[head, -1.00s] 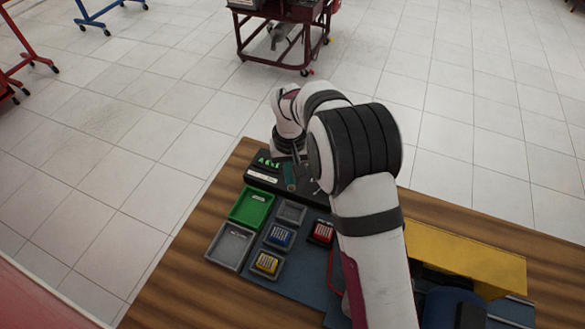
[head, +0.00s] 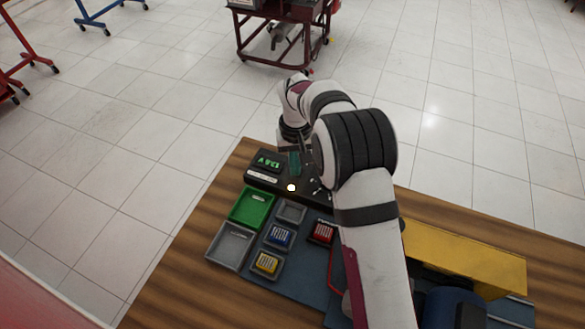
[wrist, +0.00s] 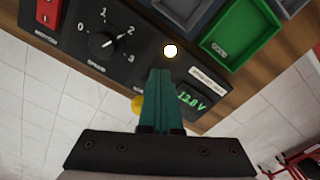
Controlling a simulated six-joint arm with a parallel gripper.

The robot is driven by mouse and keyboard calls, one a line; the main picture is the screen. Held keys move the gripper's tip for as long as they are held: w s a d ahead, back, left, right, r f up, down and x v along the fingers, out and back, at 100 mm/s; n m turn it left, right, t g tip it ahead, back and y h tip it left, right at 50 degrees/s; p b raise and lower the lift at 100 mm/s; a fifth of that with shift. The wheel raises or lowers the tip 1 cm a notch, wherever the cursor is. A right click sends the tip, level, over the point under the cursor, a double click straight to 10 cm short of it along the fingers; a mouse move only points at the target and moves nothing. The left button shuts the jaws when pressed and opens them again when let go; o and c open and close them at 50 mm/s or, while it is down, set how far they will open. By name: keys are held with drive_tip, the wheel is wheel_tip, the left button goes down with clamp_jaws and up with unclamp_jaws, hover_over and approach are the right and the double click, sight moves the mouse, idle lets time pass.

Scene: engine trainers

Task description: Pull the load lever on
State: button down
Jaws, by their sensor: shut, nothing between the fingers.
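My gripper (wrist: 158,72) is shut and empty, its teal fingers together over the black control panel (wrist: 122,72). In the head view my gripper (head: 295,173) is above the far part of that panel. A yellow rounded thing (wrist: 137,105) sticks out beside the fingers in the wrist view. It may be the load lever's knob, but its shaft and label are mostly hidden behind the fingers. I cannot tell whether the fingers touch it. A round lamp (wrist: 170,50) glows beyond the fingertips. The green display (wrist: 191,101) reads about 12.8 V.
The speed knob (wrist: 103,43) points near 2, beside a red ignition switch (wrist: 47,12). The green tray (head: 252,208), a grey tray (head: 230,246) and small bins crowd the panel's near side. A yellow block (head: 465,257) lies at right.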

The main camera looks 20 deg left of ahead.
drive_tip(key=shift+s+r, duration=0.15)
drive_tip(key=shift+s, duration=0.4)
wheel_tip(320, 180, up, 7)
idle(0.5)
